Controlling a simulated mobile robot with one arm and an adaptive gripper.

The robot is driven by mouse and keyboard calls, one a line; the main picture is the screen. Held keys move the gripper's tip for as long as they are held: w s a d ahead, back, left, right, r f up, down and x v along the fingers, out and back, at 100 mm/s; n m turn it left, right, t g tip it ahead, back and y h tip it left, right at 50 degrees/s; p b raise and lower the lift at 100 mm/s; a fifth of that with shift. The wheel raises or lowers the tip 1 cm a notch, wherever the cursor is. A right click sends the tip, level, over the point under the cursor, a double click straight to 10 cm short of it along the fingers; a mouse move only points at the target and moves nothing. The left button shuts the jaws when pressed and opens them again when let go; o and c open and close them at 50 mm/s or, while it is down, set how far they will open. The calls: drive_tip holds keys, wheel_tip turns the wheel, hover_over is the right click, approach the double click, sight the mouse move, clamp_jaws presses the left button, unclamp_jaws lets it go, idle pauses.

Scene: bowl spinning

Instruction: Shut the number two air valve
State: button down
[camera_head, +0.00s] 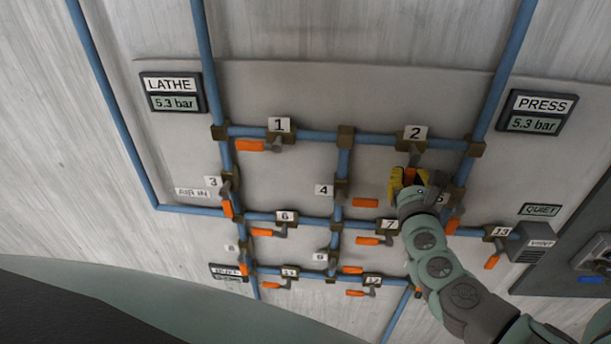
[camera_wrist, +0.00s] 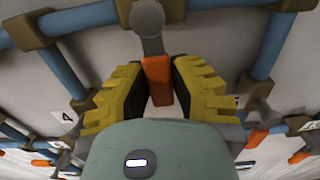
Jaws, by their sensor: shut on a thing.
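The number two valve (camera_head: 414,146) sits on the upper horizontal blue pipe, under a white label "2" (camera_head: 415,132). Its grey lever points down, across the pipe, and ends in an orange grip. In the wrist view, the orange grip (camera_wrist: 157,80) stands between the yellow-backed, black-padded fingers of my gripper (camera_wrist: 158,88). My gripper (camera_head: 406,179) is shut on this grip, just below the valve.
Valve 1 (camera_head: 277,143) is to the left on the same pipe, its handle along the pipe. Valve 7's handle (camera_head: 374,240) and valve 5's handle (camera_head: 453,224) are close to my arm. The LATHE gauge (camera_head: 173,94) and PRESS gauge (camera_head: 537,112) both read 5.3 bar.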

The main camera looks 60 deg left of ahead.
drive_tip(key=c, duration=0.8)
unclamp_jaws()
drive_tip(key=v, duration=1.2)
